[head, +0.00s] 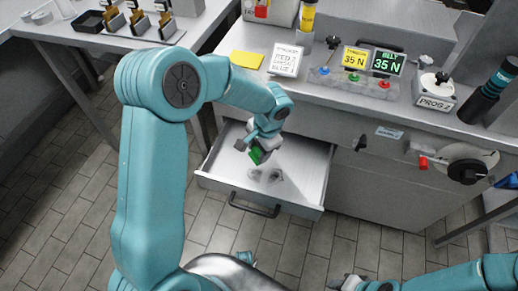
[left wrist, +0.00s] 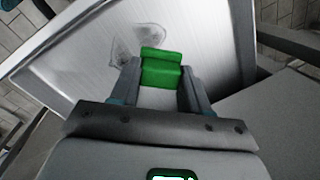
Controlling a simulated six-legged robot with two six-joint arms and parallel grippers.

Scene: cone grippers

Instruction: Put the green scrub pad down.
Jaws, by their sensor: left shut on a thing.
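The green scrub pad (head: 256,155) is between the fingers of my left gripper (head: 253,146), over the open drawer (head: 305,172) of the bench. In the left wrist view the pad (left wrist: 161,68) is a bright green block with a step across it, and the left gripper's two grey fingers (left wrist: 160,88) are shut on its sides. The drawer floor (left wrist: 205,35) lies beyond the pad. My right gripper (head: 362,285) shows only partly at the bottom edge, and its jaw opening cannot be made out.
The drawer holds faint grey smudges or shadows (head: 265,176) and is otherwise bare. Its handle (head: 254,205) faces the tiled floor. On the bench top stand a yellow pad (head: 247,59), a white label card (head: 286,60), a button panel (head: 352,82) and a dark cylinder (head: 490,92).

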